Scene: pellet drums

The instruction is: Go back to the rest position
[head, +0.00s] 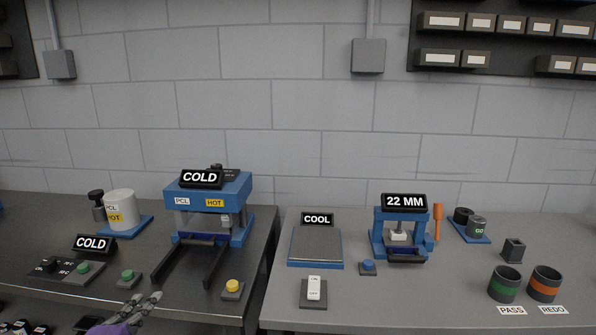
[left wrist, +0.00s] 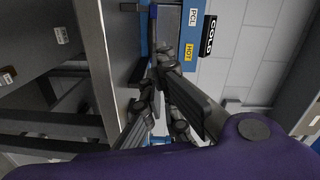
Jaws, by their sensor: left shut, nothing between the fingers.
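My left gripper (head: 150,298) is at the front edge of the dark left bench, low in the head view. It is shut and empty, in front of the blue press and left of the yellow button. In the left wrist view its dark fingers (left wrist: 160,75) point toward the blue press. My right gripper is not in view. The blue press (head: 208,190) carries a COLD sign (head: 201,178) and PCL and HOT labels. The labels and the COLD sign (left wrist: 207,36) also show in the left wrist view.
Near my left gripper are a green button (head: 128,278), a yellow button (head: 232,287) and a control panel (head: 68,270). A white drum (head: 120,208) stands behind. The right bench holds a COOL plate (head: 316,246), a smaller press (head: 400,235) and PASS and REDO cups (head: 505,284).

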